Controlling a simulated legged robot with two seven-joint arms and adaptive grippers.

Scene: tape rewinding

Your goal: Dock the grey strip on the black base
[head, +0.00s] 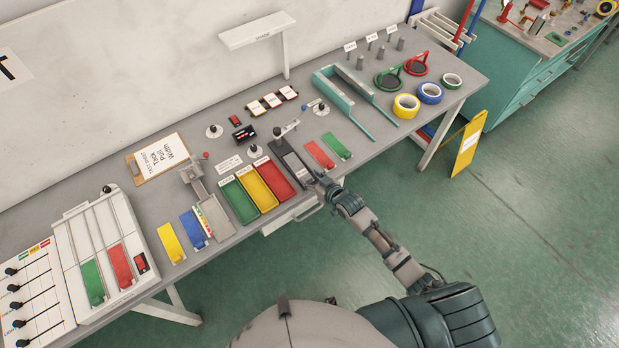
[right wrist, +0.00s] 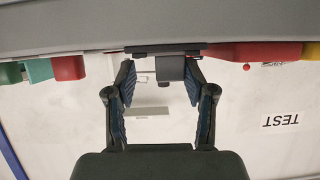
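The long black base (head: 279,150) lies on the bench just right of the red tray in the head view. A grey strip (head: 296,166) shows on its near part; I cannot tell whether it is seated or only resting there. My right gripper (head: 318,180) is at the near end of the base, by the bench's front edge. In the right wrist view the right gripper (right wrist: 160,75) has its fingers spread on either side of a dark grey block (right wrist: 171,68), with a gap at the left finger. The block's link to the strip is unclear. My left gripper is not in view.
Green, yellow and red trays (head: 262,187) stand left of the base. A red strip (head: 319,154) and a green strip (head: 337,146) lie to its right. A teal frame (head: 372,110) and tape rolls stand farther right. A black-knobbed lever (head: 277,133) stands behind the base.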

